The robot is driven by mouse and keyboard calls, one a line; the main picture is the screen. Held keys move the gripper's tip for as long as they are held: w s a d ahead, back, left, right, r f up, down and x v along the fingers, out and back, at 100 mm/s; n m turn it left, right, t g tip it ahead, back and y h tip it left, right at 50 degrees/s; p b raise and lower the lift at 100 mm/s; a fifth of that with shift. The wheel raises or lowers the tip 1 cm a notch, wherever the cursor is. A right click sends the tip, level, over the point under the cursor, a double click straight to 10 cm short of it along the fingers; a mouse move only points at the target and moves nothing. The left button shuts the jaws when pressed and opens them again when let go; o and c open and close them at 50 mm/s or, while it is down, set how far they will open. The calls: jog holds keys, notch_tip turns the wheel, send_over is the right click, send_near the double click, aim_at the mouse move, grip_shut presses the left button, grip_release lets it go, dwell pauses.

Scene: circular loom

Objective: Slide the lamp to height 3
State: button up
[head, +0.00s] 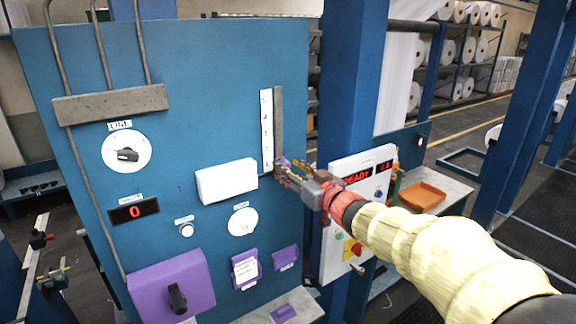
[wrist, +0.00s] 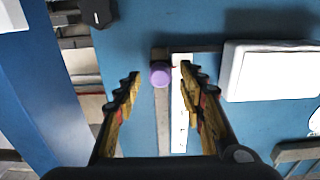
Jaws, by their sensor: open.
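A white box-shaped lamp (head: 227,181) sits on the blue panel, joined by a dark bar to a vertical grey rail (head: 279,110). A white number strip (head: 266,125) runs beside the rail, and the bar crosses near its bottom end. A purple knob (wrist: 160,73) sits on the bar over the rail. My gripper (head: 283,168) is open at the knob. In the wrist view my gripper (wrist: 160,76) has a fingertip on each side of the knob, with visible gaps. The lamp (wrist: 272,70) is on the right there. The strip (wrist: 179,120) is partly hidden by a finger.
A white READY control box (head: 355,215) stands right of the panel, close to my arm. An orange tray (head: 421,197) lies on a bench behind it. A purple box with a black knob (head: 172,287) juts out low on the panel. The panel above the lamp is flat.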

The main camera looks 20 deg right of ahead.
jog(key=shift+w+a, duration=0.15)
jog(key=shift+w, duration=0.3)
grip_shut()
dwell(0.3)
dwell(0.7)
